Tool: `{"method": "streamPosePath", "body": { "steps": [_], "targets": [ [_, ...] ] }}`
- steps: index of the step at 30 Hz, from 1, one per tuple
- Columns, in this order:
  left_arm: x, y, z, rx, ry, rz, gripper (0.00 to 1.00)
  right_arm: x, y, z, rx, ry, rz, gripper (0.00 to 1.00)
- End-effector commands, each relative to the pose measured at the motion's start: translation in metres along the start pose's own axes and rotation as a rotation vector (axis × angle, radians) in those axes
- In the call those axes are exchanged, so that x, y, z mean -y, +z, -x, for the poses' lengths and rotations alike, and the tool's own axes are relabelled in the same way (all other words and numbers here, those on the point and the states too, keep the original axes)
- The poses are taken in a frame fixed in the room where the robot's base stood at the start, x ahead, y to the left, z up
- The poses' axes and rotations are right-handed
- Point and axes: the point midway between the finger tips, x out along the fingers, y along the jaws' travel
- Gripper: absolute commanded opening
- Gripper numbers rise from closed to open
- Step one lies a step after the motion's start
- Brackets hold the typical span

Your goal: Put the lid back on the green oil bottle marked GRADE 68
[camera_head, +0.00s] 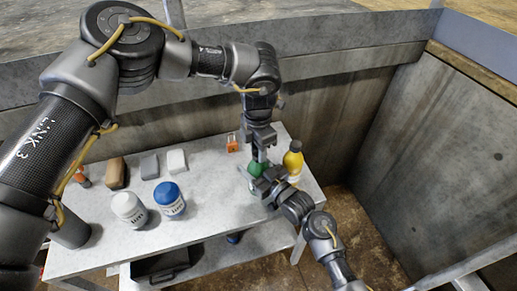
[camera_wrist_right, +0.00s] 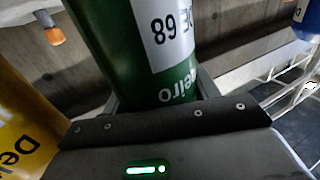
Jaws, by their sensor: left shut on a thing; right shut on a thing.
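The green oil bottle (camera_head: 255,169) is near the right part of the table, mostly hidden behind my grippers. In the right wrist view the green bottle (camera_wrist_right: 105,45) fills the middle, with an upside-down white label reading 68. My right gripper (camera_head: 262,183) is shut around the bottle; its fingers also show in the right wrist view (camera_wrist_right: 160,98). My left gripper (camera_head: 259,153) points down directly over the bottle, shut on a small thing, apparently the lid. The lid itself is hidden, and I cannot tell whether it touches the bottle's neck.
A yellow bottle (camera_head: 293,161) stands close on the right. A small orange object (camera_head: 232,143) is behind. Concrete walls (camera_head: 430,150) enclose the back and right.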

Motion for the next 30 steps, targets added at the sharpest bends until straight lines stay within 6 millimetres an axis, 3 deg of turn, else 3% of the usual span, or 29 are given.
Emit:
{"method": "streamPosePath", "body": {
  "steps": [4,8,9,15,25,30],
  "targets": [
    [-0.001,0.000,0.001,0.001,0.004,-0.263,0.03,0.001,0.000,0.000,0.000,-0.001,0.001,0.00],
    [-0.001,0.000,0.000,0.002,0.003,-0.261,0.03,0.001,0.000,0.000,0.000,-0.002,0.001,0.00],
    [-0.001,0.000,0.000,0.002,0.003,-0.261,0.31,0.001,0.000,0.000,0.000,-0.002,0.001,0.00],
    [-0.001,0.000,0.000,0.001,0.002,-0.260,0.55,0.001,0.000,0.000,0.001,-0.002,0.001,0.00],
    [0.000,0.000,0.004,0.001,0.001,-0.259,0.55,0.001,0.000,0.000,0.001,-0.002,0.000,0.00],
    [-0.001,0.001,0.028,0.002,0.003,-0.259,0.55,0.001,0.000,0.000,0.001,-0.002,0.000,0.00]
  ]
}}
